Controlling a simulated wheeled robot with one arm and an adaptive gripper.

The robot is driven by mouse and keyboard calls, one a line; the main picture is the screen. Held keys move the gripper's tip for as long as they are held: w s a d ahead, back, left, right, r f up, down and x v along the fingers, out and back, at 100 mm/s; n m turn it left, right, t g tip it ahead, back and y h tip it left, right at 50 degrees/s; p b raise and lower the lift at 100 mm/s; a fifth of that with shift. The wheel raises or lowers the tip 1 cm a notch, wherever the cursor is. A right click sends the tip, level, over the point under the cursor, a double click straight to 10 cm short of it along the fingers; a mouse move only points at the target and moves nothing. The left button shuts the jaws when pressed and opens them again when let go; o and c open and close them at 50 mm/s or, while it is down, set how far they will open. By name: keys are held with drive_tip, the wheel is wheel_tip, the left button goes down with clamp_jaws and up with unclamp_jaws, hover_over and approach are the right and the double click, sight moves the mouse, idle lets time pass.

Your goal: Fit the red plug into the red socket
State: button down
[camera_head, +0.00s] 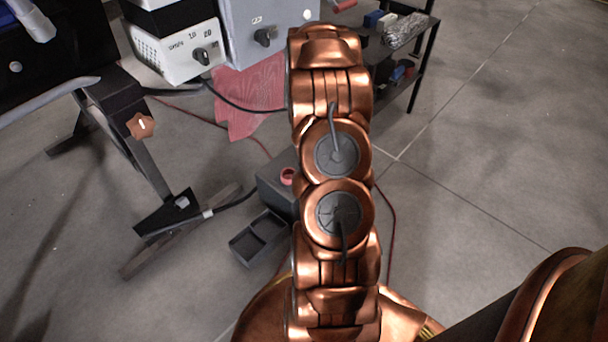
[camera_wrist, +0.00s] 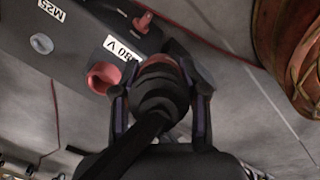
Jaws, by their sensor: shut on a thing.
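My gripper (camera_wrist: 160,90) is shut on a plug (camera_wrist: 160,97) in the wrist view. The plug has a black ribbed body, a black cable running towards the camera, and a little red at its far end. Just beyond and left of it, a red round socket (camera_wrist: 103,77) opens on a dark grey box. The plug overlaps the box in this view; I cannot tell whether they touch. In the head view, the red socket (camera_head: 288,176) shows left of my copper arm, which hides my gripper and the plug.
The dark box (camera_head: 271,186) sits low, with an open dark tray (camera_head: 258,238) beside it. Another small red part (camera_wrist: 143,20) shows on the box in the wrist view. A black-legged stand (camera_head: 128,150), a red cloth (camera_head: 250,95) and a loaded shelf (camera_head: 405,70) are nearby. Floor at right is clear.

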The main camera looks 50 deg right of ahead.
drive_tip(key=shift+s+a+r, duration=0.1)
drive_tip(key=shift+s+a, duration=0.15)
drive_tip(key=shift+s, duration=0.35)
drive_tip(key=shift+s+a, duration=0.2)
drive_tip(key=shift+s, duration=0.4)
drive_tip(key=w+d+b, duration=0.1)
drive_tip(key=w, duration=0.3)
drive_tip(key=w+d+f+b, duration=0.1)
drive_tip(key=w+d, duration=0.1)
drive_tip(key=w, duration=0.3)
drive_tip(key=w+d+b, duration=0.1)
drive_tip(key=w+d, duration=0.1)
drive_tip(key=w, duration=0.2)
drive_tip(key=shift+w+d+f, duration=0.1)
drive_tip(key=shift+w+f, duration=0.1)
drive_tip(key=shift+w, duration=0.1)
drive_tip(key=shift+w+d+f+b, duration=0.1)
drive_tip(key=shift+w+f+b, duration=0.25)
drive_tip(key=shift+f+b, duration=0.3)
drive_tip(key=shift+w+d+f+b, duration=0.1)
drive_tip(key=shift+w+f+b, duration=0.2)
drive_tip(key=shift+f+b, duration=0.3)
drive_tip(key=shift+w+f+p, duration=0.1)
drive_tip(key=shift+f+p, duration=0.2)
drive_tip(key=shift+f, duration=0.05)
drive_tip(key=shift+f, duration=0.1)
drive_tip(key=c, duration=0.6)
unclamp_jaws()
